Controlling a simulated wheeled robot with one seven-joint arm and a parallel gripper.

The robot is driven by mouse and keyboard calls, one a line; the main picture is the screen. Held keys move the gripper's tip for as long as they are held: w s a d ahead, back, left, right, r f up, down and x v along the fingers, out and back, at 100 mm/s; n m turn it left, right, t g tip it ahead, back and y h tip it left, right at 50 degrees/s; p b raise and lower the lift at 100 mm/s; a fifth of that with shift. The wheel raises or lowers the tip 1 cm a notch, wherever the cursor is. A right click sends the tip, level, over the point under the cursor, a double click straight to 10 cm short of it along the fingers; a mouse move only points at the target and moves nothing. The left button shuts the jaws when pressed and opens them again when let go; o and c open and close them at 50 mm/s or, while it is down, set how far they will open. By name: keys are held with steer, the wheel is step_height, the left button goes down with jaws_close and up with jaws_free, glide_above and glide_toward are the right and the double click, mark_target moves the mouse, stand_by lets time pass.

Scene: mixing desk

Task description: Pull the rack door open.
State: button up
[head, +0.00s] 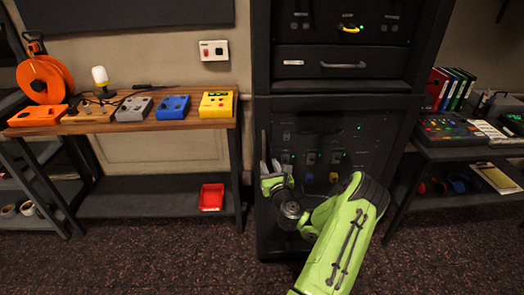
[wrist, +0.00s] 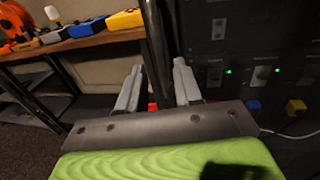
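The tall black rack (head: 290,220) stands at the centre of the head view. Its lower front carries switches and small green lights. My gripper (head: 270,165) is at the left edge of this lower front. In the wrist view the two grey fingers of my gripper (wrist: 158,85) stand apart. A dark upright bar (wrist: 157,40) shows between them. It looks like the door's handle or edge, and I cannot tell which. I cannot make out contact between bar and fingers. The door looks shut, though my arm hides part of the lower front.
A wooden bench (head: 180,123) with a yellow box (head: 216,104) and other devices stands left of the rack. A dark desk (head: 470,153) stands close on the right. The carpet (head: 160,255) in front is clear.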

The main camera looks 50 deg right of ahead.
mark_target(265, 155)
steer(key=p+x, duration=0.1)
steer(key=x, duration=0.6)
steer(key=shift+w, duration=0.15)
jaws_close()
